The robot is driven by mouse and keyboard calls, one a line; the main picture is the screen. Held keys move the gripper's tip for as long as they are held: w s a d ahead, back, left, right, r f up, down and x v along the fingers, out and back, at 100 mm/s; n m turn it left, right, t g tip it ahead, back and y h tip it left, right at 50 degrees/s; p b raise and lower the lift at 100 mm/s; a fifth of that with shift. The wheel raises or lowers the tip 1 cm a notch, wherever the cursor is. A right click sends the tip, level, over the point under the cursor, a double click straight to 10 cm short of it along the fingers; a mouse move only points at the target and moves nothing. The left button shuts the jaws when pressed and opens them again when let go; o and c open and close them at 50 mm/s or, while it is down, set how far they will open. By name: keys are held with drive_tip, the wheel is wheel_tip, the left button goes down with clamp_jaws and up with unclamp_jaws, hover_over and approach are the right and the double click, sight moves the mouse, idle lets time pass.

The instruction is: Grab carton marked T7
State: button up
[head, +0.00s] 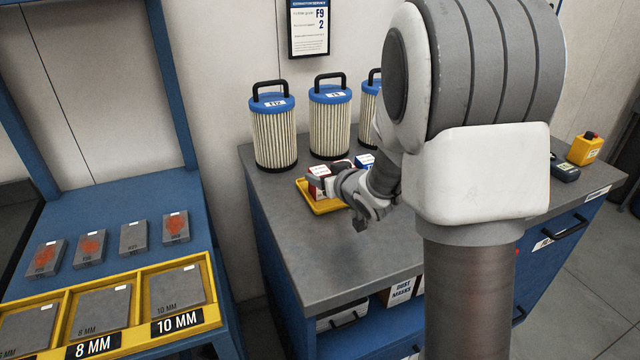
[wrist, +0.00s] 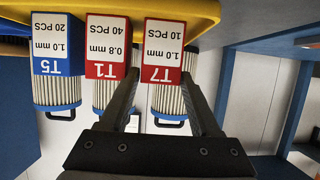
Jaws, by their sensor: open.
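In the head view, my gripper (head: 330,182) is at the red carton (head: 318,178) at the left of the yellow tray (head: 323,206). My arm hides part of the tray.
Tall filters (head: 274,133) with blue lids and black handles stand behind the tray. The grey bench top (head: 310,255) is clear in front. A blue plate rack (head: 120,205) stands left.

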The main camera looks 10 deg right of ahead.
clamp_jaws()
idle(0.3)
